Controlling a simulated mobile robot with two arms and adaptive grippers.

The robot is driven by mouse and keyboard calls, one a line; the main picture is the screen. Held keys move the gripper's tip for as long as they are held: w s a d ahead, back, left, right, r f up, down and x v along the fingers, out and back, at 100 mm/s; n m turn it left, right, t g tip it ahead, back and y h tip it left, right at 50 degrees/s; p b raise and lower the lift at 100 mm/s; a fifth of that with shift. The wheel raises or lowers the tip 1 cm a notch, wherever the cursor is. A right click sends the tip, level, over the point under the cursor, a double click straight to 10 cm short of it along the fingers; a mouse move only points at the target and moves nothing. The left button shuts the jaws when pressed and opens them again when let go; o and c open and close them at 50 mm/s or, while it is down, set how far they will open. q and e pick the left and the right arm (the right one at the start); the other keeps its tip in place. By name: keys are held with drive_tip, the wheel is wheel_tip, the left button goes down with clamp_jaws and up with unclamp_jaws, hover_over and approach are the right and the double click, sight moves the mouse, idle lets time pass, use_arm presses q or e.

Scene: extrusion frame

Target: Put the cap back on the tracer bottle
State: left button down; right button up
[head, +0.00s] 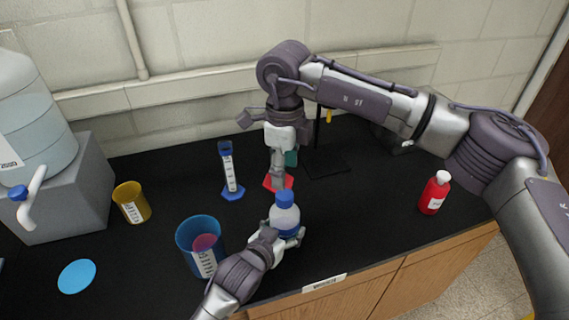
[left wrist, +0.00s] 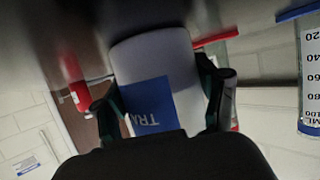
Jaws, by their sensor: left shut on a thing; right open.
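The tracer bottle (head: 284,222) is a pale bottle standing upright near the front edge of the black bench. The blue cap (head: 285,198) is at the bottle's top; I cannot tell how firmly it sits. My left gripper (head: 285,238) is shut around the bottle's lower body. In the left wrist view the bottle (left wrist: 180,60) is between the fingers, with its blue label reading "TRA". My right gripper (head: 279,183) points down just above and behind the cap, open; its fingertips are close to the cap, and contact is unclear.
A blue beaker (head: 187,246) with pink liquid stands left of the bottle. Behind are a blue-based cylinder (head: 229,170), a red base (head: 268,183) and a dark stand (head: 327,170). A yellow beaker (head: 131,203) and blue disc (head: 77,275) are left; a red bottle (head: 434,193) is right.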

sight(285, 194)
drive_tip(key=n, duration=0.7)
drive_tip(key=shift+r+n, duration=0.25)
drive_tip(key=shift+n, duration=0.05)
drive_tip(key=n, duration=0.4)
drive_tip(key=shift+r+n, duration=0.15)
drive_tip(key=shift+n, duration=0.25)
drive_tip(key=shift+f, duration=4.05)
